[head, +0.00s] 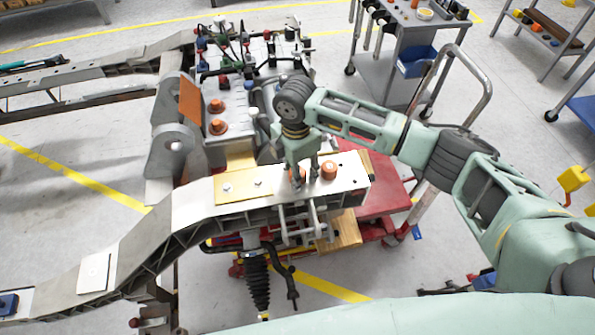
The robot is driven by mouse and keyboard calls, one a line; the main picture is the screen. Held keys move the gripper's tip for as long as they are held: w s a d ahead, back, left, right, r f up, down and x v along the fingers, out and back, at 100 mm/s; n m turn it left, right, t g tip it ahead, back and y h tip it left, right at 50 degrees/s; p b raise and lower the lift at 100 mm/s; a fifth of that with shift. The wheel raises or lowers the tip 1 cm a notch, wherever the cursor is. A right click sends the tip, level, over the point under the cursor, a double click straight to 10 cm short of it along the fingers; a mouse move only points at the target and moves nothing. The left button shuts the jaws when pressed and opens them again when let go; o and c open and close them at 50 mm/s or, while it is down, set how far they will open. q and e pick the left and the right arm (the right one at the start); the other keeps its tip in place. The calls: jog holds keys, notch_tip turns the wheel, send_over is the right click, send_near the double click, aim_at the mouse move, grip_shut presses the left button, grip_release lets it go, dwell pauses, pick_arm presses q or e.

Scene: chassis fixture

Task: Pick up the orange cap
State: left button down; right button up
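One orange cap (329,169) stands on the grey chassis rail, just right of my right gripper (305,183). A second orange cap (299,175) is on the rail at the fingers, partly hidden by them. My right gripper points down with its fingertips low over the rail. The fingers are a little apart, but I cannot tell whether they touch or grip the second cap. Two more orange caps sit on the silver housing behind, an upper one (216,105) and a lower one (218,127). My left gripper is not in view.
The grey chassis rail (190,205) runs from lower left to centre, with a tan plate (240,186) on it. A red cart (380,195) is under its right end. A grey tool trolley (405,40) stands at the back. Open floor lies at the left.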

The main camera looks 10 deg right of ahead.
jog(key=shift+c, duration=0.5)
jog(key=c, duration=0.7)
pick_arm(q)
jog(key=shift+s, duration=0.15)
